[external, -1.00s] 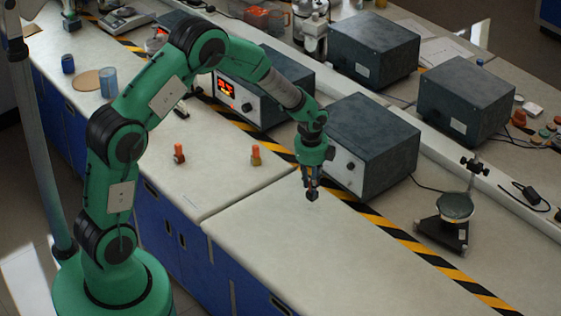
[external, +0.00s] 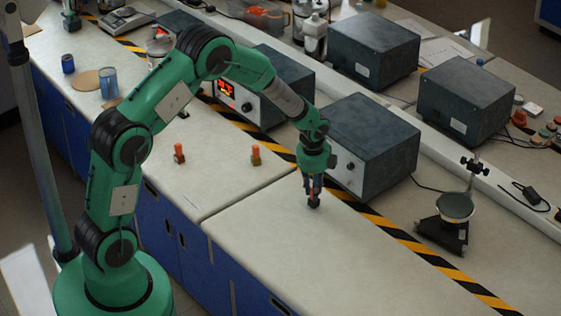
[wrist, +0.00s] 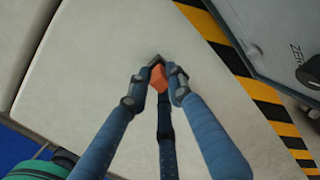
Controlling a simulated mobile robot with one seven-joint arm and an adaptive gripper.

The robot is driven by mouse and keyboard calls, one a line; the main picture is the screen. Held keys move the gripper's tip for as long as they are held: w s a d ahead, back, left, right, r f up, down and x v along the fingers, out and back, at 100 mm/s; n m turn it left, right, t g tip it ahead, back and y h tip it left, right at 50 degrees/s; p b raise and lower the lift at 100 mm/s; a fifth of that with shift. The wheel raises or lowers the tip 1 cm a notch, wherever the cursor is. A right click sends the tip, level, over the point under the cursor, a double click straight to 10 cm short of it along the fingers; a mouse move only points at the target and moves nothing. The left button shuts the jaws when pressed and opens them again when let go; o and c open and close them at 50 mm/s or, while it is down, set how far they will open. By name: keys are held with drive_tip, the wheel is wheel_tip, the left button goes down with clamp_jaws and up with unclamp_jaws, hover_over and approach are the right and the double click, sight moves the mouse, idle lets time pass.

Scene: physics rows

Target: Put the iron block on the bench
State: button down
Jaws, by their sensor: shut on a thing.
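My gripper (external: 313,187) points straight down at the bench (external: 270,222), in front of a grey instrument box. Its fingers are closed around a small dark block (external: 314,203), which I take for the iron block. In the wrist view the gripper (wrist: 157,77) has its fingertips on both sides of an orange piece (wrist: 158,80), with a dark edge of the block (wrist: 156,60) beyond it. The fingers hide most of it. The block is at or just above the bench top; I cannot tell whether it touches.
Two small orange-topped pieces (external: 179,153) (external: 256,154) stand on the bench to the left. A grey box (external: 372,145) stands close behind my gripper, beyond the yellow-black tape (external: 385,228). A stand with a round plate (external: 456,207) is at right. The bench front is clear.

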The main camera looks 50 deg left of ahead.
drive_tip(key=c, duration=1.5)
unclamp_jaws()
drive_tip(key=shift+f, duration=0.1)
drive_tip(key=shift+c, duration=0.2)
wheel_tip(320, 180, up, 12)
drive_tip(key=s+p, duration=0.1)
drive_tip(key=p, duration=0.1)
drive_tip(key=shift+s+d, duration=0.3)
drive_tip(key=shift+d, duration=0.15)
